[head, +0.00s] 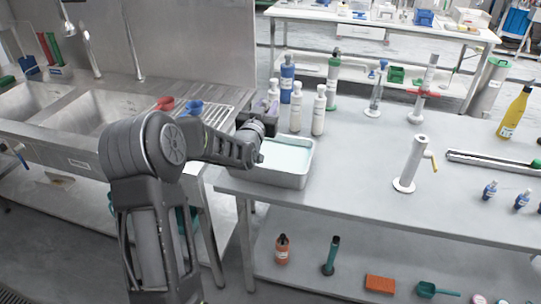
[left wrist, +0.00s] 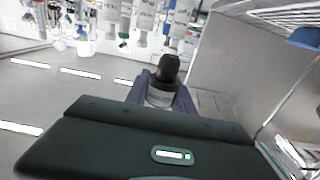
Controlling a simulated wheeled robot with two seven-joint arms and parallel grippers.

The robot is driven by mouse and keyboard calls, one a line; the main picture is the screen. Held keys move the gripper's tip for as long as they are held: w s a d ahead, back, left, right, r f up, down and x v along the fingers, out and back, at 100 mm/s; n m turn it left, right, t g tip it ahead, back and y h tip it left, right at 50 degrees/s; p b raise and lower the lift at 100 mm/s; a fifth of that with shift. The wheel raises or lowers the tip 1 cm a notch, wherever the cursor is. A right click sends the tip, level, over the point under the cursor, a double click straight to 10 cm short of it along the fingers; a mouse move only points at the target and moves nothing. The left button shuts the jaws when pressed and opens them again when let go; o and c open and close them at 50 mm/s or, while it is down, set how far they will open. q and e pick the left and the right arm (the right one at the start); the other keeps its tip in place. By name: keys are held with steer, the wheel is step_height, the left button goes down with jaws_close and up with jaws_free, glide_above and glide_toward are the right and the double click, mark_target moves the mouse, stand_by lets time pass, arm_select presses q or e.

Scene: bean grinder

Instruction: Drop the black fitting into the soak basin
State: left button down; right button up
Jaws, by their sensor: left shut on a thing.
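The soak basin (head: 300,180) is a square metal tub with pale bluish liquid, at the left end of the grey bench. My left arm reaches in from the left, and my left gripper (head: 264,118) is by the basin's back left side. In the left wrist view my left gripper (left wrist: 163,92) is shut on the black fitting (left wrist: 168,68), which has a dark rounded top and a grey lower part between the fingers. In the head view I cannot make out the fitting clearly. My right gripper is not in view.
White bottles (head: 319,112) and a blue bottle (head: 287,80) stand just behind the basin. A double sink (head: 95,112) and a drying rack are at the left. A white stand (head: 410,165) is farther right; bench between it and the basin is clear.

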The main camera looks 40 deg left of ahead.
arm_select(q)
steer(key=shift+w+d+f, duration=0.15)
steer(key=shift+d+f, duration=0.05)
steer(key=shift+f, duration=0.2)
steer(key=shift+f, duration=0.1)
step_height(320, 180, down, 6)
steer(key=shift+r+b, duration=0.1)
steer(key=shift+b, duration=0.95)
steer(key=c, duration=1)
jaws_free()
